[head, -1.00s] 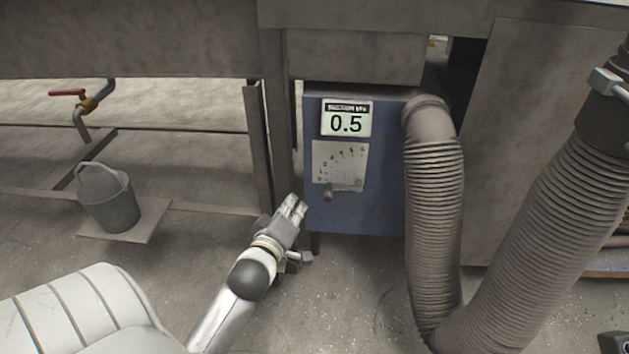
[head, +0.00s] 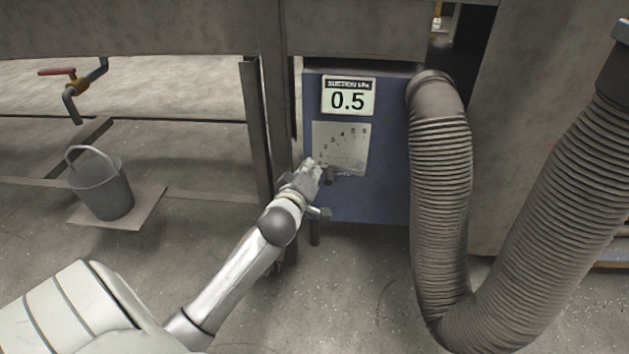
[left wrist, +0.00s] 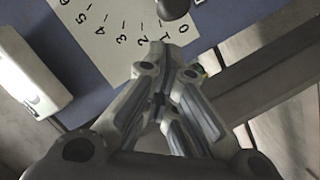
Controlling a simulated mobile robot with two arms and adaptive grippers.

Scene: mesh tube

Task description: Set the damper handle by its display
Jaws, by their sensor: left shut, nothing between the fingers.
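The damper handle (head: 329,176) is a small dark knob at the lower left of a pale scale plate (head: 345,150) on a blue box. In the left wrist view the rounded knob (left wrist: 173,8) is at the top edge, near the 0 and 1 end of the scale plate (left wrist: 112,30). The display (head: 348,97) above the plate reads 0.5. My left gripper (head: 313,168) is shut and empty, just left of the knob. In the left wrist view its closed fingertips (left wrist: 160,56) are near the 1 mark, apart from the knob in the picture. My right gripper is out of view.
A ribbed hose (head: 443,180) runs down just right of the blue box (head: 375,202) and curves up at the right. A metal post (head: 277,130) stands left of the box. A bucket (head: 103,187) and a red-handled tap (head: 72,82) are farther left.

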